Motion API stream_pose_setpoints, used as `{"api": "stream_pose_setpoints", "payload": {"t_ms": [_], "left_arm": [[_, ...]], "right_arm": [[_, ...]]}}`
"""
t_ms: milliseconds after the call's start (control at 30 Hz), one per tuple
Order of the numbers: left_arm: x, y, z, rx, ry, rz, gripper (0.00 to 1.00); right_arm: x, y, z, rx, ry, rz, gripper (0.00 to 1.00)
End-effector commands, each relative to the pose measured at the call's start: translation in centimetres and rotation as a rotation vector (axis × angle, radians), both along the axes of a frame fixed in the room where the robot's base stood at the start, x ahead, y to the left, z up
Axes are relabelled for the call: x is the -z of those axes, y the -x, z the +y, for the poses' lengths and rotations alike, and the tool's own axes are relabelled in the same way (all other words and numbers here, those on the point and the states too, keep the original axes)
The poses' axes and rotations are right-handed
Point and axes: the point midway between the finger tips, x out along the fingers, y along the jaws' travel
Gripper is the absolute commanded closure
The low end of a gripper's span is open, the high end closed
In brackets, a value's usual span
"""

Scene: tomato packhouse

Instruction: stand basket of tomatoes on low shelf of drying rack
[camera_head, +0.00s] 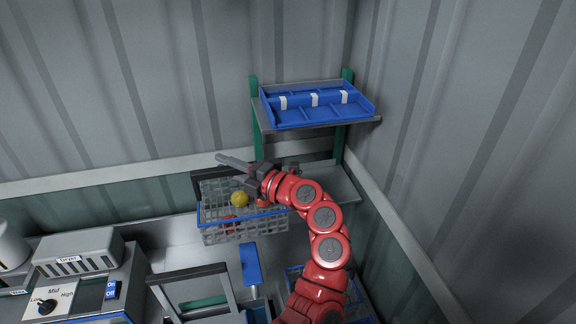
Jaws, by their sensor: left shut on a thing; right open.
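The basket of tomatoes (243,236) is grey mesh with a blue rim and a dark handle bar (207,174) on top. A yellow tomato (240,199) and red ones (229,220) show inside it. My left gripper (252,178), on a red arm, is shut on the handle; its fingers partly hide the bar. The basket hangs level in front of the drying rack (254,105), which has green posts. Its grey low shelf (344,184) shows behind and to the right, partly hidden by the basket and my arm. My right gripper is not in view.
A blue divided tray (318,117) with white labels fills the rack's upper shelf. Corrugated walls meet at the right. At the lower left are a control box with a dial (52,303), a dryer unit (80,255) and another dark handle frame (187,274). A blue piece (250,264) stands below the basket.

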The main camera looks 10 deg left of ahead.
Motion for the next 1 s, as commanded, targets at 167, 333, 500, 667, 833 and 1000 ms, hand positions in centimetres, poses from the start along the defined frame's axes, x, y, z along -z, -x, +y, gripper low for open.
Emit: {"api": "stream_pose_setpoints", "payload": {"t_ms": [167, 333, 500, 667, 833, 1000], "left_arm": [[0.3, -2.6, -1.8, 0.001, -0.005, -0.006, 1.0], [0.8, -4.9, -3.4, 0.001, -0.007, -0.003, 1.0], [0.8, -6.9, -4.9, 0.001, -0.006, -0.007, 1.0], [1.1, -8.6, -6.2, 0.007, -0.011, -0.005, 1.0], [0.4, -10.1, -7.5, 0.007, -0.016, -0.006, 1.0], [0.6, -11.3, -8.2, 0.008, -0.02, -0.004, 1.0]], "right_arm": [[1.6, 0.0, 0.0, 0.0, 0.0, 0.0, 0.5], [3.5, 0.0, 0.0, 0.0, 0.0, 0.0, 0.5], [5.1, 0.0, 0.0, 0.0, 0.0, 0.0, 0.5], [6.7, 0.0, 0.0, 0.0, 0.0, 0.0, 0.5], [6.9, 0.0, 0.0, 0.0, 0.0, 0.0, 0.5], [6.6, 0.0, 0.0, 0.0, 0.0, 0.0, 0.5]]}}
